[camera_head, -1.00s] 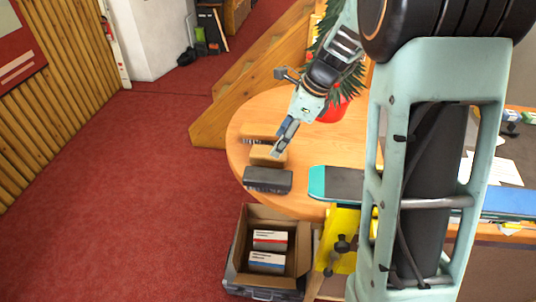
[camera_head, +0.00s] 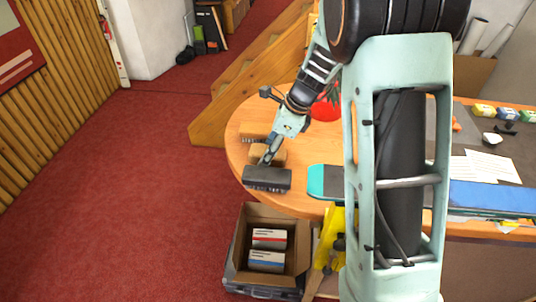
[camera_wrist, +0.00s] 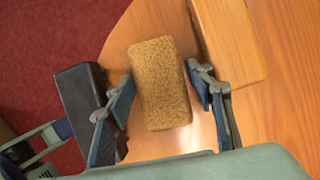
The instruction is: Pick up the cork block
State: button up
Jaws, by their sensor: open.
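The cork block (camera_wrist: 162,84) is a speckled tan, oblong block lying on the round wooden table. In the wrist view it lies between the two fingers of my gripper (camera_wrist: 161,78), with a gap to the table showing on each side. My gripper is open and empty, its fingers straddling the block. In the head view the gripper (camera_head: 266,160) is low over the table, and the cork block (camera_head: 281,153) is partly hidden behind it.
A dark block (camera_wrist: 78,88) lies close beside the left finger; in the head view it is a dark brush-like block (camera_head: 267,179) at the table's edge. A wooden block (camera_wrist: 228,40) lies close on the right. An open cardboard box (camera_head: 296,222) stands below the table edge.

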jog(key=shift+f, duration=0.2)
jog(key=shift+c, duration=0.5)
jog(key=c, duration=0.8)
jog(key=shift+r, duration=0.1)
jog(key=shift+r, duration=0.25)
notch_tip(320, 180, up, 2)
jog(key=shift+r, duration=0.2)
jog(key=s+a+r, duration=0.2)
jog(key=s+r, duration=0.1)
jog(key=s, duration=0.1)
jog(key=s+a+r, duration=0.3)
jog(key=r, duration=0.1)
jog(key=s+a+r, duration=0.3)
jog(key=s, duration=0.1)
jog(key=shift+s+r, duration=0.15)
jog(key=shift+s, duration=0.15)
